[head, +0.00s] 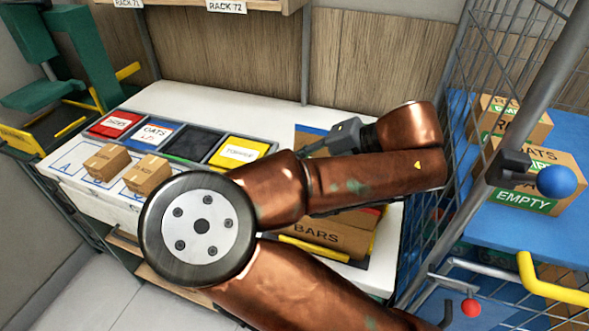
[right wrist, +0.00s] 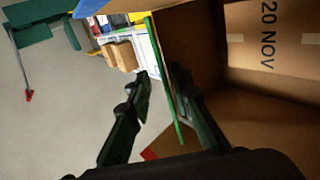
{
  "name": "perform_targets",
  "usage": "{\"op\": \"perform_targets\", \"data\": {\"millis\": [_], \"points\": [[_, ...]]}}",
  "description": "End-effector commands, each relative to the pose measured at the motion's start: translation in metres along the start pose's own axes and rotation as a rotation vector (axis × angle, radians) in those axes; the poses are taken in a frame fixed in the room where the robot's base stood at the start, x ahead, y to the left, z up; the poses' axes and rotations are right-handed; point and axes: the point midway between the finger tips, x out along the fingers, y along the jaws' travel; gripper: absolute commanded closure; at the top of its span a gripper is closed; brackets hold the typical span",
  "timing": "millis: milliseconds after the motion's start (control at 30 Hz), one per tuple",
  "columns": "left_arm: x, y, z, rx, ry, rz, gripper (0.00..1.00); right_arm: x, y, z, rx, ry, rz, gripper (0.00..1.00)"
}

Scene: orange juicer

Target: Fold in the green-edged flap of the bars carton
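The bars carton (head: 325,235) stands on the white bench in the head view, mostly covered by my right arm. In the right wrist view, its open inside and a wall marked "20 NOV" (right wrist: 268,35) fill the right side. The green-edged flap (right wrist: 165,85) stands up there as a thin strip; in the head view it is hidden behind my arm. My right gripper (right wrist: 163,85) is open, with one finger on each side of this flap; I cannot tell whether either finger touches it. It also shows in the head view (head: 315,148). My left gripper is not in view.
Coloured bins, including a yellow one (head: 238,152), line the bench's back left. Two small brown boxes (head: 107,162) (head: 147,175) stand before them. A wire cage cart with a blue shelf (head: 500,236) and cartons is close on the right. A yellow-edged flap (head: 315,249) hangs at the carton's front.

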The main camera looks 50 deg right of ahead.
Motion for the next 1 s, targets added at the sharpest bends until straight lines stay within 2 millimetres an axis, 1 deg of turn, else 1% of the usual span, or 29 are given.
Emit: {"op": "perform_targets", "data": {"millis": [300,500,633,900,967,1000], "points": [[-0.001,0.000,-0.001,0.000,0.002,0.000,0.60,-0.036,0.048,0.000,-0.006,-0.001,0.003,0.80],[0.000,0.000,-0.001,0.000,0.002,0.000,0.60,-0.051,0.068,0.000,-0.003,-0.001,0.001,0.80],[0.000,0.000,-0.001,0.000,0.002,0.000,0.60,-0.055,0.073,0.000,0.000,0.000,0.000,0.80],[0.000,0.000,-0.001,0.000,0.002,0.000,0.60,-0.055,0.073,0.000,0.000,-0.001,0.000,0.80],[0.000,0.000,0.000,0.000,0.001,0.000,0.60,-0.055,0.072,0.003,-0.002,-0.009,-0.007,0.80],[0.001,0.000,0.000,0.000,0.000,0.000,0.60,-0.056,0.071,0.007,-0.005,-0.026,-0.020,0.80]]}}
